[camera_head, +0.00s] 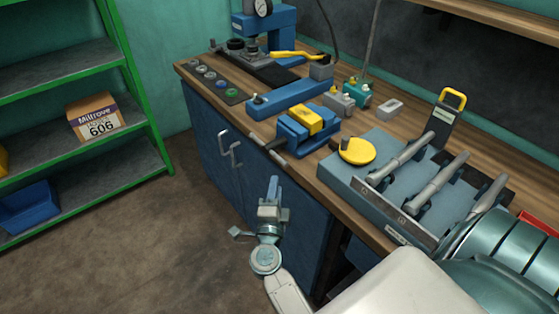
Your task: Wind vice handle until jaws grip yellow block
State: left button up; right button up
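The blue vice (294,136) stands at the front edge of the wooden bench. The yellow block (306,119) sits in the top of it, between the jaws; I cannot tell whether both jaws touch it. A grey bar that looks like the vice handle (277,144) shows at the vice's front, by the bench edge. My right gripper (273,185) is in front of the blue cabinet, below and apart from the handle, pointing up the picture. Its fingers are seen nearly edge-on, so their opening is unclear. Nothing visible is held. My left gripper is out of view.
A grey-blue fixture with metal levers (425,185) and a round yellow knob (357,151) stands right of the vice. A blue press (265,28) stands behind. Cabinet handles (230,148) stick out at the front. A green shelf (125,70) stands left; the floor between is clear.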

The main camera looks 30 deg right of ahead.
aim_at(280, 158)
jog(key=p+x, duration=0.3)
jog(key=x, duration=0.6)
jog(key=shift+w+d+r, duration=0.15)
jog(key=shift+d+r, duration=0.05)
jog(key=shift+d, duration=0.05)
jog(key=shift+w+d, duration=0.35)
jog(key=shift+w, duration=0.05)
grip_shut()
